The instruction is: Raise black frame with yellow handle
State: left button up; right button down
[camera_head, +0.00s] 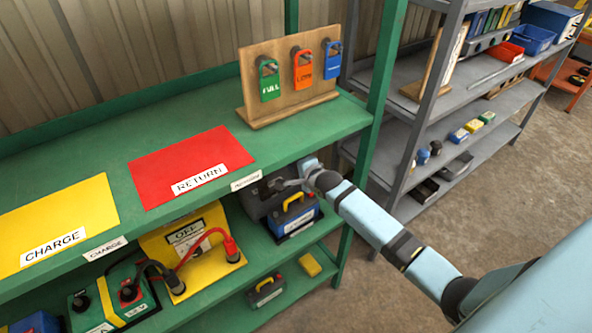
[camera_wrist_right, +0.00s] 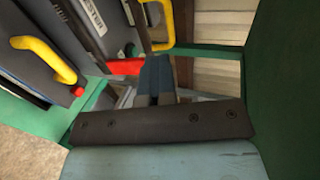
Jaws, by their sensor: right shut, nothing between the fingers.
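A blue battery with a black top and a yellow handle (camera_head: 294,200) stands on the green rack's middle shelf. A dark grey body (camera_head: 258,205) shows behind it to the left, partly hidden under the top shelf. My right gripper (camera_head: 276,184) is above and behind the battery, just under the top shelf's front edge. In the right wrist view its fingers (camera_wrist_right: 155,80) are shut and empty. That view shows a dark case with a yellow handle (camera_wrist_right: 45,58) at the left and a second yellow handle (camera_wrist_right: 168,25) beyond the fingertips. I cannot tell which is the black frame. My left gripper is out of view.
The green top shelf (camera_head: 300,140) lies close above my right gripper. A yellow switch board (camera_head: 190,250) with red and black cables is to the left. A smaller battery (camera_head: 266,290) and a yellow block (camera_head: 310,265) are below. Grey shelving (camera_head: 400,115) stands at right.

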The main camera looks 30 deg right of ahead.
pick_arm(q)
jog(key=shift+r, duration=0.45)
pick_arm(e)
jog(key=shift+w+r, duration=0.1)
jog(key=shift+r, duration=0.35)
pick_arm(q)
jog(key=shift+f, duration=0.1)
pick_arm(e)
jog(key=shift+w, duration=0.15)
jog(key=shift+w+a+b, duration=0.15)
jog(key=shift+w+b, duration=0.1)
jog(key=shift+w, duration=0.45)
jog(key=shift+w+a+b, duration=0.1)
jog(key=shift+w+b, duration=0.15)
jog(key=shift+w, duration=0.45)
jog(key=c, duration=1.4)
grip_release()
jog(key=shift+s, duration=0.1)
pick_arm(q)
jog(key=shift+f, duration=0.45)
pick_arm(e)
jog(key=shift+o, duration=0.2)
